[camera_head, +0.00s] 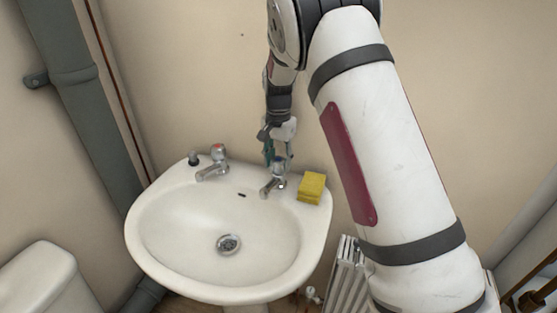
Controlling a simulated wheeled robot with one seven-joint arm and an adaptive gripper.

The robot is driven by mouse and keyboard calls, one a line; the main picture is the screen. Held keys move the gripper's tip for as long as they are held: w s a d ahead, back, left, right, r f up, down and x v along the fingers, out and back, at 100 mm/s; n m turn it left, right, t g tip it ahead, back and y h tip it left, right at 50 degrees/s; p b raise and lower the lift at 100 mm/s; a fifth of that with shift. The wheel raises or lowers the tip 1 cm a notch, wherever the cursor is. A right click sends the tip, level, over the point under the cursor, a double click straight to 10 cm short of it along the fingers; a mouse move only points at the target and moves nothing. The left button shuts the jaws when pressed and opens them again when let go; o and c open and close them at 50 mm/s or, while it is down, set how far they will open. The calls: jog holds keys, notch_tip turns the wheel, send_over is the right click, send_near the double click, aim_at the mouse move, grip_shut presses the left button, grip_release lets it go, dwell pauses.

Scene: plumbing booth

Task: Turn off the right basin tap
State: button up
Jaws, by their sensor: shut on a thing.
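The right basin tap (271,187) stands on the back rim of the white basin (148,247), its chrome spout pointing toward the bowl. My gripper (278,160) reaches down from above, with its fingers around the tap's head. It is shut on that head, which is mostly covered by the fingers. The left tap (213,168), chrome with a red mark on top, stands apart on the left of the rim. I cannot tell whether water runs from the right tap.
A yellow sponge (312,188) lies on the rim close to the right of the tap. A small dark object (193,159) is at the left back corner. A grey pipe (80,90) runs down the left wall. A white radiator (347,272) stands at the lower right.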

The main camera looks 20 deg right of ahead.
aim_at(279, 159)
dwell(0.3)
jog(key=o, duration=1.2)
jog(key=shift+c, duration=0.2)
notch_tip(279, 159, up, 12)
